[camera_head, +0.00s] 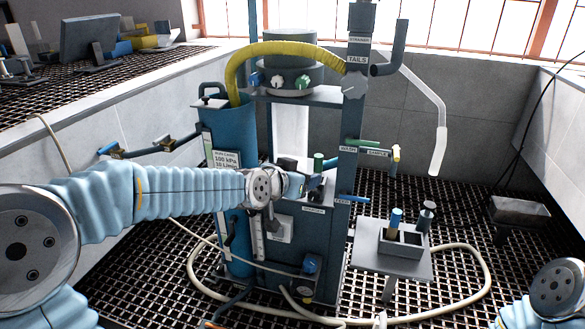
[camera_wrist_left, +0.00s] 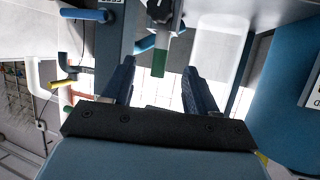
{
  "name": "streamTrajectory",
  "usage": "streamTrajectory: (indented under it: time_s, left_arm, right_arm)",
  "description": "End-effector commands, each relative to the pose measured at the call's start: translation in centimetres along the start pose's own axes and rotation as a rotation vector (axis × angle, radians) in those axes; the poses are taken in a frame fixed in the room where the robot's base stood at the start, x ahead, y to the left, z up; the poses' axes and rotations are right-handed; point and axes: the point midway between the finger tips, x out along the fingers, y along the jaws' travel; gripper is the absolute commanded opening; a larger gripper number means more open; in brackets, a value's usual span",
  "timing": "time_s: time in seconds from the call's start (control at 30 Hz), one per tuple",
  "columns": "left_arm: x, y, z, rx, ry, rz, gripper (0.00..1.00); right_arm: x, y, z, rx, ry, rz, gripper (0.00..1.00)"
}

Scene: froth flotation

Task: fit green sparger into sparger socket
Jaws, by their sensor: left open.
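A short green cylinder, which looks like the green sparger (camera_head: 318,161), stands upright on a dark fitting (camera_head: 316,183) at the front of the column in the head view. In the left wrist view the green sparger (camera_wrist_left: 158,62) shows end-on to a black knob-like part (camera_wrist_left: 160,12), in line with the gap between my fingers. My left gripper (camera_head: 298,186) is open just left of the green sparger; its fingers (camera_wrist_left: 157,68) are spread with nothing clamped. I cannot make out for certain which part is the sparger socket. My right gripper is out of view.
A blue cylinder (camera_head: 229,135) with a yellow hose (camera_head: 285,49) stands left. Pale hose (camera_head: 456,307) lies across the grating floor.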

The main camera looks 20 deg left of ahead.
Motion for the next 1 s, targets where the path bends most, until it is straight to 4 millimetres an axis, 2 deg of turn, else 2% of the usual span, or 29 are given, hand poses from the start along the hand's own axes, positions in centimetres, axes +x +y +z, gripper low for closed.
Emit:
streamTrajectory:
  time_s: [0.03,0.13,0.3,0.7,0.77,0.87,0.97,1.0]
  left_arm:
    - [-1.5,0.1,-1.0,-0.001,-0.001,0.003,0.58]
    - [-3.0,0.0,-0.7,-0.001,-0.002,0.001,0.58]
    - [-4.3,0.0,-0.3,-0.001,-0.002,0.0,0.58]
    - [-4.5,0.0,0.1,0.001,-0.004,-0.001,0.58]
    - [-4.1,0.1,0.7,0.001,-0.018,-0.003,0.58]
    - [-2.6,0.5,3.9,0.0,-0.09,-0.011,0.58]
    - [-0.3,1.2,10.2,-0.022,-0.226,-0.018,0.58]
    - [0.5,1.6,13.6,-0.039,-0.293,-0.019,0.58]
  right_arm:
    - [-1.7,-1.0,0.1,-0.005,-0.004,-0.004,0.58]
    - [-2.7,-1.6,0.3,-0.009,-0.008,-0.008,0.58]
    - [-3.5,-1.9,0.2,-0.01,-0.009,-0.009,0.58]
    - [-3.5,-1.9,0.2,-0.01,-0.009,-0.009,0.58]
    - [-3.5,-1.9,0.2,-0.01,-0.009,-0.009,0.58]
    - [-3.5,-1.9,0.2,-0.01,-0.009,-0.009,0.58]
    - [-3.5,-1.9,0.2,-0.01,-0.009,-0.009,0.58]
    - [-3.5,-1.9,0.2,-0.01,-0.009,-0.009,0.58]
